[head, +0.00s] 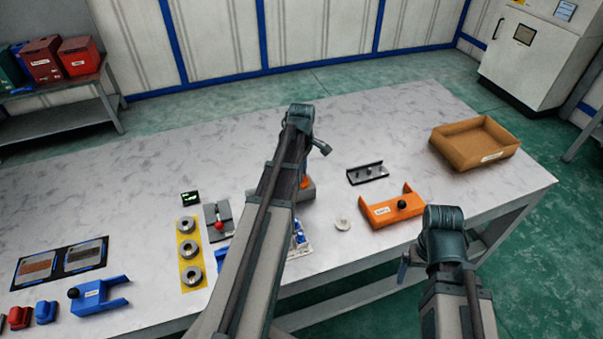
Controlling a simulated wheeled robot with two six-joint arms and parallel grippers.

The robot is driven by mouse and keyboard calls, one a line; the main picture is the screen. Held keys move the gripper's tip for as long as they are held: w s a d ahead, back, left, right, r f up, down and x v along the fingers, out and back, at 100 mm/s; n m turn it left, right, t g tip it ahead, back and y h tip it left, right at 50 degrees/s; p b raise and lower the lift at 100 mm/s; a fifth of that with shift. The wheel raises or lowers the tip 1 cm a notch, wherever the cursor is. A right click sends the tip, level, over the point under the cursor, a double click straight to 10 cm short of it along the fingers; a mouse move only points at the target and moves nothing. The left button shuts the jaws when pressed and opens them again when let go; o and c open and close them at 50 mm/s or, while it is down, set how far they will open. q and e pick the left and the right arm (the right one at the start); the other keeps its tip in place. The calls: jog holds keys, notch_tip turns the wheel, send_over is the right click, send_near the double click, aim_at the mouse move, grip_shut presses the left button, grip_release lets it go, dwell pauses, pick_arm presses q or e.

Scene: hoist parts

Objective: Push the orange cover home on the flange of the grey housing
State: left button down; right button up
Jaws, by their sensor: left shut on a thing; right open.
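The grey housing (308,194) stands on the table, mostly hidden behind my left arm. A small patch of the orange cover (306,183) shows at the housing, right beside the arm. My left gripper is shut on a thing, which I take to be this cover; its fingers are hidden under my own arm. How far the cover sits on the flange cannot be seen, and the flange is hidden. My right gripper (404,268) is open, low at the table's front edge, to the right of the housing and apart from it.
An orange bracket with a black knob (381,212), a white disc (342,224) and a dark rack (367,173) lie right of the housing. A cardboard tray (452,151) is at the right. Grey rings on a yellow strip (182,260) and a blue bracket (101,297) lie left. The table's back is clear.

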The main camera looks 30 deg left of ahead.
pick_arm(q)
jog(key=c, duration=0.7)
grip_release()
jog(key=shift+r, duration=0.1)
notch_tip(320, 180, up, 7)
jog(key=p, duration=0.7)
jog(key=s+d+m, duration=0.5)
jog(key=d+m, duration=0.2)
jog(key=d, duration=0.3)
jog(key=s+d+m, duration=0.6)
jog(key=d+m, duration=0.2)
jog(key=d, duration=0.2)
jog(key=s+d+m+y, duration=0.1)
jog(key=s+d+m, duration=0.4)
jog(key=d, duration=0.5)
jog(key=shift+s+d+m, duration=0.15)
jog(key=shift+m, duration=0.5)
jog(key=shift+s+d+m, duration=0.1)
jog(key=shift+m, duration=0.55)
